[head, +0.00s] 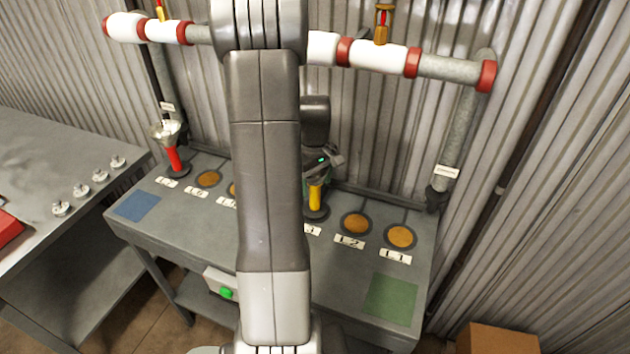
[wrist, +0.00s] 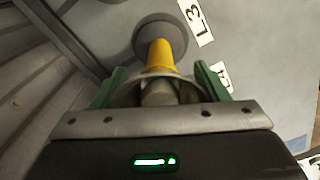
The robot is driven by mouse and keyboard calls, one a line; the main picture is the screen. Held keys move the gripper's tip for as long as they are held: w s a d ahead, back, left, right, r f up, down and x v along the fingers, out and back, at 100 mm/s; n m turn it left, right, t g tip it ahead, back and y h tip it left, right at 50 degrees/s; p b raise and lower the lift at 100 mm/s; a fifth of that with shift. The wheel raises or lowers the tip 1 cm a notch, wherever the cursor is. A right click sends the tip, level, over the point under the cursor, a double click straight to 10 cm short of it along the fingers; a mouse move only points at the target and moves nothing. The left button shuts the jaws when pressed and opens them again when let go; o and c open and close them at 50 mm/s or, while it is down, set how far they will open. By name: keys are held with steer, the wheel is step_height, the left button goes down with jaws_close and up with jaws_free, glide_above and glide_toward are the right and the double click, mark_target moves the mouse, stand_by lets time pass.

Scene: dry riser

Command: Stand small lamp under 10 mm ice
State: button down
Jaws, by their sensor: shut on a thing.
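A yellow lamp (head: 316,195) with a dark round base is on the bench's L3 spot or just above it; I cannot tell if the base touches. My gripper (head: 322,162) is shut on its metal head, with green fingers on both sides in the wrist view (wrist: 160,86). There the yellow stem (wrist: 160,53) leads to the dark base (wrist: 160,34). A red lamp (head: 174,158) with a silver funnel head stands at the bench's left end. White ice sleeves (head: 378,57) of differing thickness wrap the overhead pipe (head: 447,67); no thickness figures are readable.
Orange discs (head: 355,223) mark bare spots near labels L2 and L1 (head: 395,257). A green square (head: 390,299) and a blue square (head: 137,206) lie on the bench. A green button box (head: 222,284) is on the front. My arm hides the bench's middle.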

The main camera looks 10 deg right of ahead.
steer(key=shift+f, duration=0.1)
steer(key=shift+c, duration=0.8)
jaws_free()
steer(key=shift+f, duration=0.1)
steer(key=shift+r+b, duration=0.6)
steer(key=shift+r, duration=3.25)
